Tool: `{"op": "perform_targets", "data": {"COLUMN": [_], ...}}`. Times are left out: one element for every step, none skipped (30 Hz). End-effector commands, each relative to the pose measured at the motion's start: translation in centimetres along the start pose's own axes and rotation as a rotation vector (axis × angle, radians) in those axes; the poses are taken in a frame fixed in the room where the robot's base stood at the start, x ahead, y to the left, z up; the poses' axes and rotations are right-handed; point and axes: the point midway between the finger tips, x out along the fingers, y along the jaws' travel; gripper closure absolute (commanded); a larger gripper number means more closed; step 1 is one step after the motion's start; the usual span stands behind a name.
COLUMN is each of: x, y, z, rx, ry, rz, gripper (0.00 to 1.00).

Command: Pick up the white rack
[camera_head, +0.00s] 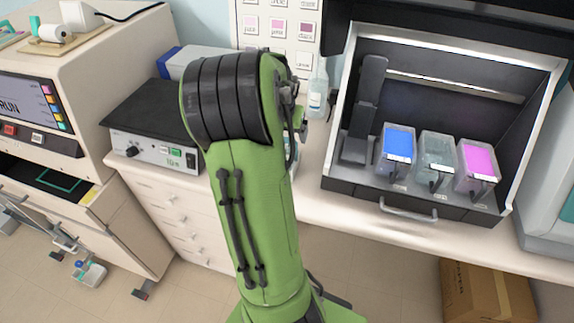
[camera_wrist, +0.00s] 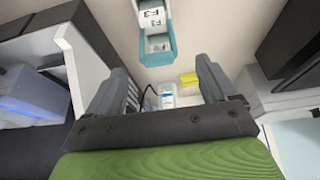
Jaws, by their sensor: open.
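My gripper (camera_wrist: 161,70) shows in the wrist view with its two dark fingers spread apart and nothing held between them. In the head view the green arm hides it. I cannot clearly make out the white rack. A small pale ribbed thing (camera_wrist: 132,94) shows just inside the left finger in the wrist view, partly hidden, and I cannot tell if it is the rack. A white bottle with a blue label (camera_wrist: 167,96) and a yellow block (camera_wrist: 189,78) appear beyond the gap between the fingers.
In the head view, an open-fronted hood (camera_head: 350,178) holds blue (camera_head: 398,147), clear (camera_head: 434,155) and pink (camera_head: 478,162) staining containers. A bottle (camera_head: 317,92) stands left of it. A black-topped device (camera_head: 150,115) sits on the left counter. A teal holder with white labelled boxes (camera_wrist: 154,50) shows in the wrist view.

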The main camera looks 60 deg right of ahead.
Motion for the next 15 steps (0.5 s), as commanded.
{"op": "perform_targets", "data": {"x": [0.6,0.9,1.3,1.9,2.4,3.3,3.9,4.5,5.1,5.4,5.7,5.9,6.0,6.0,5.9], "y": [0.1,0.1,0.1,0.1,0.1,0.2,0.2,0.2,0.1,0.1,0.1,0.1,0.1,0.1,0.1], "z": [0.0,0.0,0.0,0.0,-0.1,-0.1,-0.2,-0.2,-0.2,-0.2,-0.2,-0.2,-0.2,-0.3,-0.3], "rx": [0.002,0.002,0.002,0.002,0.002,0.002,0.002,0.002,0.001,0.001,0.001,0.001,0.001,0.001,0.001], "ry": [-0.001,0.000,-0.001,-0.002,-0.003,-0.003,-0.003,-0.003,-0.003,-0.001,-0.001,0.000,0.000,0.001,0.001], "rz": [0.002,0.001,0.001,0.002,0.002,0.003,0.003,0.002,0.002,0.002,0.001,0.000,-0.001,-0.001,-0.002], "gripper": [0.14,0.14,0.14,0.14,0.14,0.14,0.14,0.14,0.14,0.14,0.14,0.14,0.14,0.14,0.14]}}
